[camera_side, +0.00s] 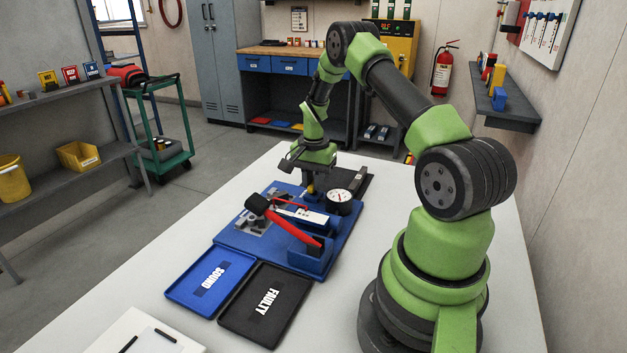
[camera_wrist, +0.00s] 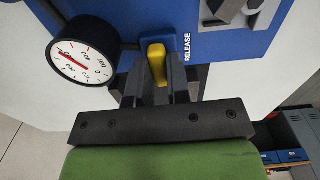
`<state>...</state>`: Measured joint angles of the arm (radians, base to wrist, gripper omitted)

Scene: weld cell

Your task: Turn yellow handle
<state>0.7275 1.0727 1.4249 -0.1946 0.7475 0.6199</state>
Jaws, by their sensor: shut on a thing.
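The yellow handle (camera_wrist: 157,65) stands at the edge of the blue fixture plate (camera_wrist: 216,45), beside the word RELEASE, in the wrist view. My gripper (camera_wrist: 156,85) is shut on it, with one dark finger on each side. In the side view my gripper (camera_side: 309,180) points down at the far end of the blue fixture (camera_side: 228,238), and only a little yellow shows beneath it. A round pressure gauge (camera_wrist: 82,50) is left of the handle in the wrist view; its red needle is off to the upper left. The gauge (camera_side: 339,200) also shows in the side view.
A lever with a red arm (camera_side: 293,228) and black knob stands on the fixture. A blue SOUND tray (camera_side: 190,291) and a black FAULTY tray (camera_side: 241,306) lie in front.

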